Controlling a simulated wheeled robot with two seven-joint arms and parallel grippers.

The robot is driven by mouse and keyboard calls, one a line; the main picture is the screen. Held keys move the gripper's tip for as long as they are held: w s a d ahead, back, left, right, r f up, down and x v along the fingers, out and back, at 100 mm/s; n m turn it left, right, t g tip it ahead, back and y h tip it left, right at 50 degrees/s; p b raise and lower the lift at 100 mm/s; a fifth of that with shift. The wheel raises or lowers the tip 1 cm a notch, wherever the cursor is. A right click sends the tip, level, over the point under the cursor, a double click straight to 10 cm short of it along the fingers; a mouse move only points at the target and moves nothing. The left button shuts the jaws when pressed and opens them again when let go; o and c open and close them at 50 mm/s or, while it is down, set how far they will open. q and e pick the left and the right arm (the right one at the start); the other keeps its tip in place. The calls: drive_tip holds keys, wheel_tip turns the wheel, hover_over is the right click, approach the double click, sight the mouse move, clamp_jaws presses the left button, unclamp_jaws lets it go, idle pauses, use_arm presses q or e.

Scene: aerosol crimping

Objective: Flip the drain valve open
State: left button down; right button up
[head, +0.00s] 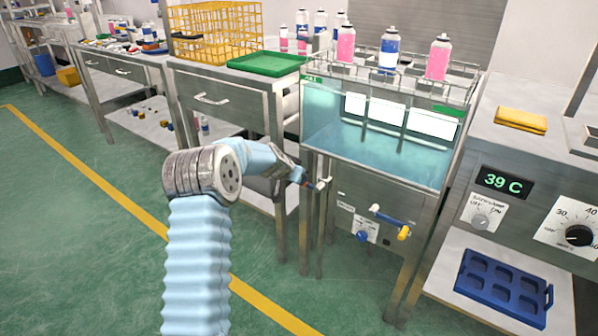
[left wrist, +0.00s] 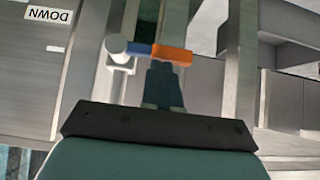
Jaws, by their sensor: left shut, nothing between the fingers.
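A small valve with a white end and a blue and orange lever (head: 324,183) sits at the left side of the water tank. In the left wrist view, the orange grip of its lever (left wrist: 174,56) lies across the tips of my left gripper (left wrist: 163,68). The fingers are shut with nothing between them, and I cannot tell whether they touch the lever. In the head view my left gripper (head: 302,178) is beside this valve. A second lever, blue with a yellow end (head: 390,221), is on the tank's front panel. I see no label naming either as the drain valve. My right gripper is out of view.
The clear-sided tank (head: 375,150) holds water, with pink and blue cans above it. A blue knob (head: 362,236) is on its lower panel. A steel bench with drawers (head: 225,105) stands to the left. A temperature display (head: 497,180) is at right.

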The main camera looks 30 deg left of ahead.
use_arm(q)
drive_tip(key=shift+f, duration=0.15)
drive_tip(key=shift+a+f+h+b, duration=0.15)
drive_tip(key=shift+h+b, duration=0.15)
drive_tip(key=shift+b, duration=0.3)
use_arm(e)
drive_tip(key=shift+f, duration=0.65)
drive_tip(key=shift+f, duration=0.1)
